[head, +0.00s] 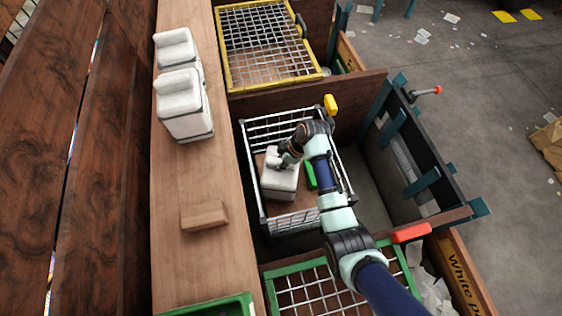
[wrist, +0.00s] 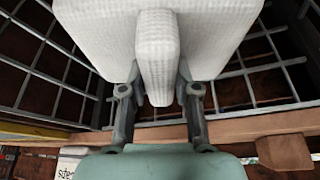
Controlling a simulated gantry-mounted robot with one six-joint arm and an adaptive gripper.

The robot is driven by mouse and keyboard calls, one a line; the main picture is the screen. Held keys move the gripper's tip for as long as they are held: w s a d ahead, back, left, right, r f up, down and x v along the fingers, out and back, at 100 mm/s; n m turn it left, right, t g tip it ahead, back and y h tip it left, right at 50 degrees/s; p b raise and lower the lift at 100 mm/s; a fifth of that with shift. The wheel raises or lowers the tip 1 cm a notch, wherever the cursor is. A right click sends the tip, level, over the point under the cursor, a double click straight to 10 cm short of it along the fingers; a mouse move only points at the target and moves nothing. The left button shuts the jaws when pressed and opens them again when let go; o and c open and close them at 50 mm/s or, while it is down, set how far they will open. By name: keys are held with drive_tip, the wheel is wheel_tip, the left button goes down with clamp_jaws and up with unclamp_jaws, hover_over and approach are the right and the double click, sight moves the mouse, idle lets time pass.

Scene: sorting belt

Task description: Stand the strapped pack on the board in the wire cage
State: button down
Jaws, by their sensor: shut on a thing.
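The white strapped pack (head: 280,184) is inside the wire cage (head: 251,178), toward its left side and roughly upright. A brown board (head: 308,207) shows on the cage floor beside it. I cannot tell whether the pack's base touches the board. My gripper (head: 285,160) comes down from above and is shut on the pack's raised top ridge. In the wrist view my gripper's two fingers (wrist: 157,100) stand either side of the ridge of the white pack (wrist: 222,45). The pack's lower part is hidden there.
Two similar white packs (head: 184,108) (head: 175,48) and a wooden block (head: 204,216) stand on the wooden ledge (head: 190,270) at left. A green item (head: 310,175) lies in the cage near my arm. A yellow-framed grid (head: 226,50) is behind, a green-framed one (head: 290,268) in front.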

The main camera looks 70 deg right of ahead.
drive_tip(key=shift+f, duration=0.65)
drive_tip(key=c, duration=0.8)
unclamp_jaws()
drive_tip(key=shift+c, duration=0.2)
drive_tip(key=p+v, duration=0.2)
drive_tip(key=v, duration=1)
